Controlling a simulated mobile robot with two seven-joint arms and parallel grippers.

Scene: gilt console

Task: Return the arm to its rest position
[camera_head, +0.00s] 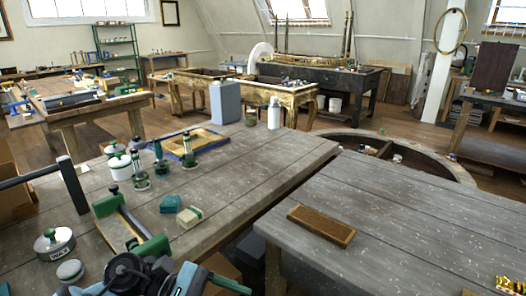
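Neither of my grippers can be made out in the head view, so I cannot see their state or what they hold. No arm of mine can be clearly identified in the picture. The near left workbench (255,165) and the near right workbench (400,215) fill the foreground. A brown wooden tray-like block (321,225) lies on the right bench.
The left bench holds a wax tin (54,244), a white jar (119,166), green-capped bottles (189,150), a blue-edged tray (197,141), a grey canister (225,103), a white bottle (274,113) and a green clamp (125,225). The right bench is mostly clear.

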